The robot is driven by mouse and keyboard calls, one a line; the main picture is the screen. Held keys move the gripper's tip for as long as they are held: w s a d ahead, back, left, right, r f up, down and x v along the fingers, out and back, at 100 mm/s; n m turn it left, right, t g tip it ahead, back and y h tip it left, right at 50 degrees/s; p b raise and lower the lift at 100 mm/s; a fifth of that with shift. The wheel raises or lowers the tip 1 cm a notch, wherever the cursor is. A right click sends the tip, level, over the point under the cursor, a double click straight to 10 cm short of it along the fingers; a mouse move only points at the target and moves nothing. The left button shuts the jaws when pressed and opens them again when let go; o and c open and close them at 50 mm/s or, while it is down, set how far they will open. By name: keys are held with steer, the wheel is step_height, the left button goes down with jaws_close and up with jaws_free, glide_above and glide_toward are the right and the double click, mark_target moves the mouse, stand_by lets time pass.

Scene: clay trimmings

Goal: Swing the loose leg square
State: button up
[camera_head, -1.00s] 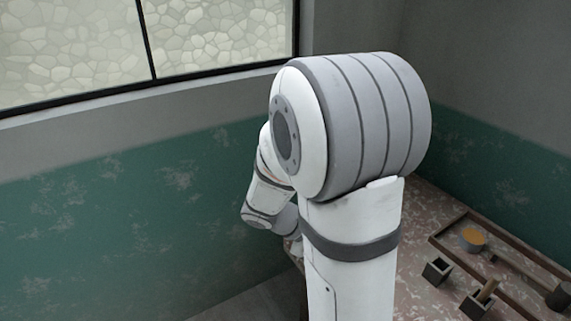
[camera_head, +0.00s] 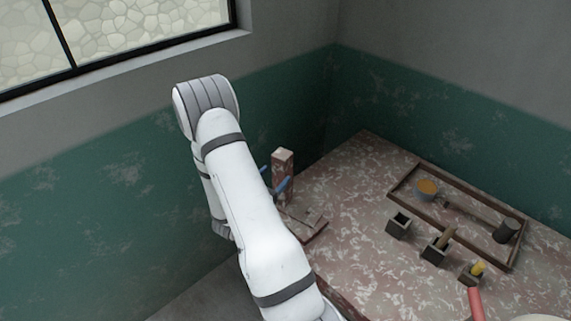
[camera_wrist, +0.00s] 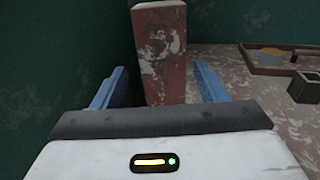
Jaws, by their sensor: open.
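A reddish-brown, white-mottled upright post (camera_head: 282,160), which looks like the leg, stands near the table's left end. It fills the middle of the wrist view (camera_wrist: 160,52). My gripper (camera_head: 274,178) is open, its blue fingers showing at the post. In the wrist view my gripper (camera_wrist: 159,80) has one finger on each side of the post, with a visible gap to both. Whether the post stands square is hard to tell. Its lower end is hidden behind my gripper body in the wrist view and partly behind my arm in the head view.
A flat mottled piece (camera_head: 305,222) lies at the table's left edge. A wooden tray (camera_head: 470,198) at the right holds an orange-topped bowl (camera_head: 427,188) and a dark cylinder (camera_head: 506,230). Small dark boxes (camera_head: 398,225) stand in front. The table (camera_head: 355,215) between is clear.

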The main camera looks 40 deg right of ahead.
steer(key=p+x, duration=0.1)
steer(key=x, duration=0.5)
steer(key=shift+d, duration=0.4)
